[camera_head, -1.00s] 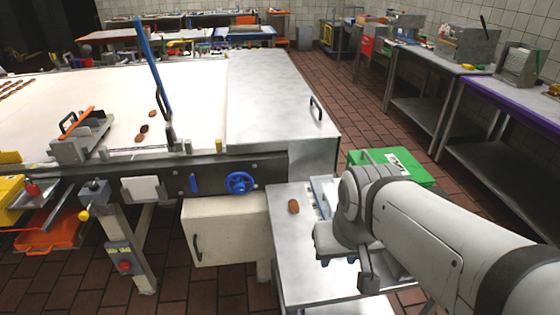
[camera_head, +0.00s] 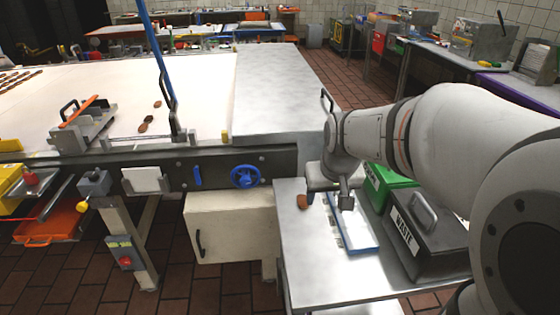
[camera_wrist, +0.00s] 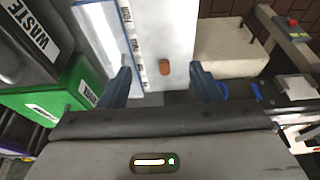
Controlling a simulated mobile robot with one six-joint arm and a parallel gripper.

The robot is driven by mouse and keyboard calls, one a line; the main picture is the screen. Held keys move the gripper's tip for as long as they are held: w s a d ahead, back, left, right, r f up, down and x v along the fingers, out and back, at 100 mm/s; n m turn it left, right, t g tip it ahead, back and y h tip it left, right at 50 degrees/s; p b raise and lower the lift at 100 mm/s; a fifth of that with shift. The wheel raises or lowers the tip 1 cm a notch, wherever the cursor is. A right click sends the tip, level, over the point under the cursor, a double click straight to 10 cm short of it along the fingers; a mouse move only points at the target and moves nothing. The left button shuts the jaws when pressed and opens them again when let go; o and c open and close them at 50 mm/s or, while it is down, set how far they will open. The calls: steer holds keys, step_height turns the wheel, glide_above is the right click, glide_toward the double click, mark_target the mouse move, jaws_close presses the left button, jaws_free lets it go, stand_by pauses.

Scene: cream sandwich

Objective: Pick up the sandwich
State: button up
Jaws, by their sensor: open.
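The sandwich (camera_head: 303,201) is a small brown oval piece on the metal side table, near its left edge. In the wrist view the sandwich (camera_wrist: 165,68) shows between and beyond the two dark fingers. My gripper (camera_wrist: 160,70) is open and empty. In the head view my gripper (camera_head: 335,190) hangs above the table, just right of the sandwich, and its far finger is hidden. I cannot tell the exact height gap from it.
A blue-edged white tray (camera_head: 371,250) lies right of the sandwich on the table (camera_head: 305,265). A black WASTE bin (camera_head: 440,235) and a green bin (camera_head: 385,185) stand further right. The large conveyor (camera_head: 190,75) with several brown pieces is behind, a beige cabinet (camera_head: 228,235) left.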

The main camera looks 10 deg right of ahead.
steer(key=t+b, duration=0.1)
steer(key=b, duration=0.5)
glide_toward(303, 200)
steer(key=x, duration=0.8)
steer(key=shift+s, duration=0.1)
steer(key=shift+c, duration=0.6)
steer(key=c, duration=0.9)
steer(key=shift+r, duration=0.1)
steer(key=shift+c, duration=0.2)
